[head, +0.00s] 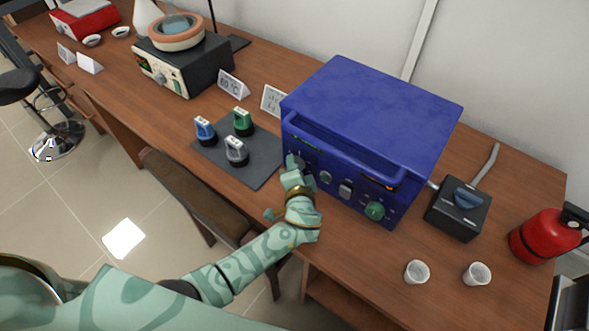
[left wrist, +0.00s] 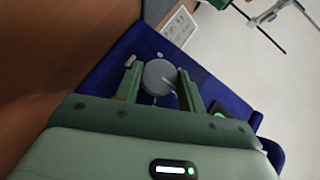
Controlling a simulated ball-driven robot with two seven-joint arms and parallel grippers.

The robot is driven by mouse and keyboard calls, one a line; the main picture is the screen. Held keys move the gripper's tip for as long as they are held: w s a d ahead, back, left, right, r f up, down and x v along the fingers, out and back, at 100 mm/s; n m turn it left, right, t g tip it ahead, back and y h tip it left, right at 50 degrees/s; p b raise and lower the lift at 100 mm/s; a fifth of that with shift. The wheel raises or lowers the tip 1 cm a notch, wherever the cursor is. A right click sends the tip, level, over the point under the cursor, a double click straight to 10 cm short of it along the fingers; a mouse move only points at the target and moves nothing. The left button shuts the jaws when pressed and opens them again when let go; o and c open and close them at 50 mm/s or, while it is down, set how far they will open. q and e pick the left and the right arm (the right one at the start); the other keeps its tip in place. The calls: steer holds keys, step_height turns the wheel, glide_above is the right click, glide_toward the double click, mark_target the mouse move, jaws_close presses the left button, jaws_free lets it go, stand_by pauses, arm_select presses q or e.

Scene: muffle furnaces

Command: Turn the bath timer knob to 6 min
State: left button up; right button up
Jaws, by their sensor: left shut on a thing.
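The blue box-shaped device (head: 370,110) stands on the bench, its front panel bearing several controls. My left gripper (head: 293,165) is at the left end of this panel. In the left wrist view my left gripper (left wrist: 158,70) has a finger on each side of a round grey knob (left wrist: 158,84) and is shut on it. A pale pointer line shows on the knob; its scale is not readable. In the head view the gripper mostly hides this knob. Another grey knob (head: 326,177) and a green knob (head: 375,211) sit further right. My right gripper is not in view.
A dark mat (head: 255,172) with several coloured-top knobs lies left of the device. A black box with a blue knob (head: 468,200), two white cups (head: 416,272) and a red extinguisher (head: 545,236) are to the right. Small sign cards (head: 233,84) stand behind the mat.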

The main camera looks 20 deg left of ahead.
arm_select(q)
steer(key=o, duration=1)
steer(key=shift+d, duration=0.1)
